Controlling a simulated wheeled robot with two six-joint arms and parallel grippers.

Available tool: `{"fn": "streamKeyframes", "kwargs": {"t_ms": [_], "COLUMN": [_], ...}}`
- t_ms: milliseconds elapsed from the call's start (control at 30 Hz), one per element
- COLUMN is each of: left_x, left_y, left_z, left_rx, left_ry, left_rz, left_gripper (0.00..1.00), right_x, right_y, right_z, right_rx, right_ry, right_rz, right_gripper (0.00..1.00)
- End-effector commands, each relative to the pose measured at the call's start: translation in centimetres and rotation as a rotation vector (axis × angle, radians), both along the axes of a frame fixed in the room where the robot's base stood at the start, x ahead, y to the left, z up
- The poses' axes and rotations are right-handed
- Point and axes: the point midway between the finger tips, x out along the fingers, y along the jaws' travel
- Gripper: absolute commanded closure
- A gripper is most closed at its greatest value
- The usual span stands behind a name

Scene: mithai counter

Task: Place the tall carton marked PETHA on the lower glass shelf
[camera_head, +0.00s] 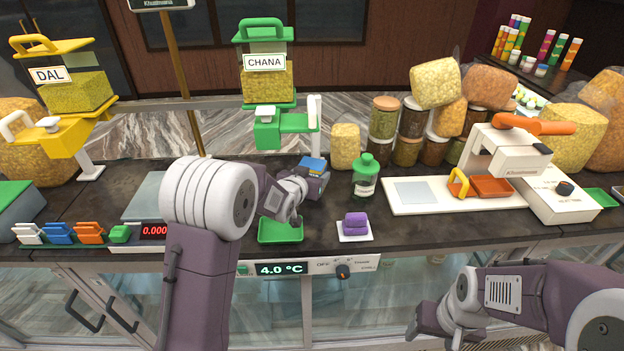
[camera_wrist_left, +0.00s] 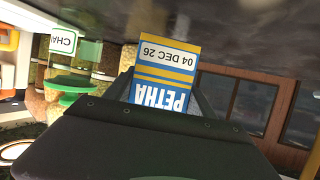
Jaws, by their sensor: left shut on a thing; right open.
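The PETHA carton (camera_wrist_left: 165,78) is blue and yellow with a white date label reading 04 DEC 26. It shows upside down in the left wrist view, between the fingers. My left gripper (camera_head: 314,178) is shut on it, above the dark counter behind the green tray. In the head view only a small blue top of the carton (camera_head: 313,163) shows; the rest is hidden by the gripper. My right gripper (camera_head: 428,322) is open and empty, low in front of the glass case. The lower glass shelf cannot be made out clearly behind the case front (camera_head: 400,290).
The CHANA dispenser (camera_head: 266,85) and jars (camera_head: 383,118) are behind. Case doors with dark handles (camera_head: 85,312) are at lower left.

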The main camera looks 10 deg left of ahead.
Motion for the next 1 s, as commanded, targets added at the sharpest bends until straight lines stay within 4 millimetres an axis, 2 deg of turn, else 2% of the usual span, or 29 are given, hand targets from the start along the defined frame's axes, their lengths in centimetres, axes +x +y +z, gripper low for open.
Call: {"fn": "streamKeyframes", "kwargs": {"t_ms": [33, 167, 533, 567, 600, 633, 900, 1000], "left_x": [-0.1, 0.0, 0.0, 0.0, 0.0, 0.0, 0.0, 0.0], "left_y": [0.0, 0.0, 0.0, 0.0, 0.0, 0.0, 0.0, 0.0], "left_z": [-0.7, -2.3, -2.9, -2.8, -2.8, -2.8, -2.7, -2.1], "left_rx": [0.0, 0.0, 0.001, 0.001, 0.001, 0.001, 0.001, 0.001], "left_ry": [0.006, 0.002, -0.001, 0.001, 0.001, 0.001, 0.001, 0.001], "left_rz": [0.0, 0.0, 0.0, 0.0, 0.0, 0.0, 0.0, 0.0], "left_gripper": [0.89, 0.89, 0.89, 0.31, 0.2, 0.15, 0.15, 0.15], "right_x": [0.0, 0.0, 0.0, 0.0, 0.0, 0.0, 0.0, 0.0], "right_y": [0.0, 0.0, 0.0, 0.0, 0.0, 0.0, 0.0, 0.0], "right_z": [0.8, 1.1, 0.4, 0.5, 0.6, 0.6, 0.6, 1.3], "right_rx": [0.0, 0.0, 0.0, 0.0, 0.0, 0.0, 0.0, 0.0], "right_ry": [0.0, 0.0, 0.0, 0.0, 0.0, 0.0, 0.0, 0.0], "right_rz": [0.0, 0.0, 0.0, 0.0, 0.0, 0.0, 0.0, 0.0], "right_gripper": [0.33, 0.33, 0.33, 0.33, 0.33, 0.33, 0.33, 0.33]}}
